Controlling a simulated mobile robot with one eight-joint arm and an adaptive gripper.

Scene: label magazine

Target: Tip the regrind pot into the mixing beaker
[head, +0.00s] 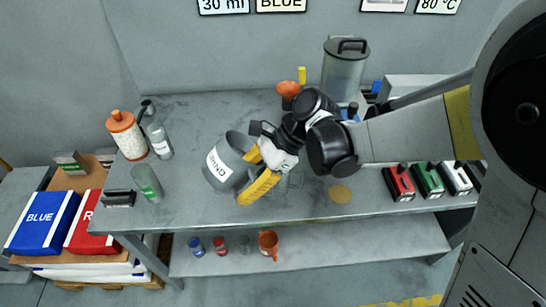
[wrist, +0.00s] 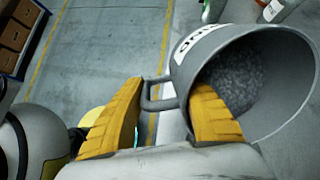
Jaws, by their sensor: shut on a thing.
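The regrind pot (head: 219,172) is a grey pot with a white label, tilted over the table's middle left in the head view. In the wrist view the pot (wrist: 187,75) shows its open mouth at the right, with grey granules (wrist: 235,82) inside. My gripper (head: 258,172) has yellow fingers and is shut on the pot at its handle side. In the wrist view the handle (wrist: 157,95) lies between the fingers. A faint clear vessel outline (head: 296,181) shows just right of the fingers; I cannot tell for sure that it is the mixing beaker.
An orange-capped jar (head: 128,135) and grey-green bottles (head: 147,182) stand at the table's left. A clear lidded canister (head: 344,72) and an orange funnel (head: 288,90) are at the back. A tan disc (head: 340,194) lies near the front. Coloured boxes (head: 429,180) stand at the right.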

